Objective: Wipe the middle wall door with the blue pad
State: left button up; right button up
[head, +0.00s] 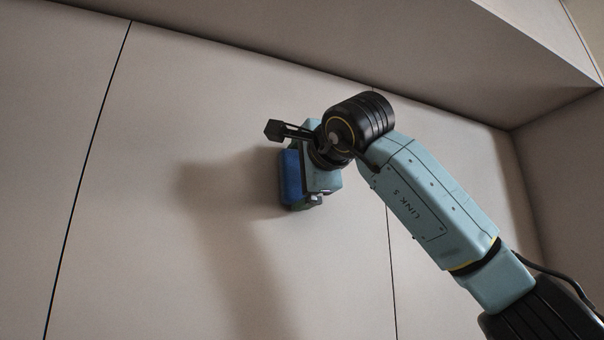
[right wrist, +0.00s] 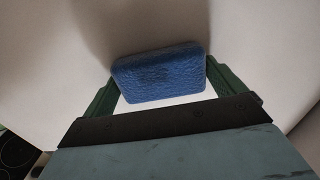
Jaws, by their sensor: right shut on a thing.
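The blue pad (head: 291,177) is held by my right gripper (head: 304,182) in front of the middle wall door (head: 240,100). In the right wrist view the pad (right wrist: 160,73) sits between the two green fingers of the right gripper (right wrist: 158,80), which is shut on it. The pad's far face is toward the pale door surface; I cannot tell for sure whether it touches. The door is a plain beige panel between two dark seams. My left gripper is not in view.
Another beige door panel (head: 50,110) lies left of the left seam, and one more (head: 455,150) lies right of the right seam, partly behind my right arm. A beige overhang (head: 430,60) runs above the doors. A dark cooktop (right wrist: 15,153) shows at the lower left in the wrist view.

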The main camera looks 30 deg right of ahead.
jog(key=s+b, duration=0.2)
jog(key=s, duration=0.4)
jog(key=shift+a, duration=0.1)
dwell(0.4)
jog(key=s+b, duration=0.1)
jog(key=s, duration=0.2)
jog(key=shift+a, duration=0.1)
jog(key=shift+w, duration=0.1)
dwell(0.3)
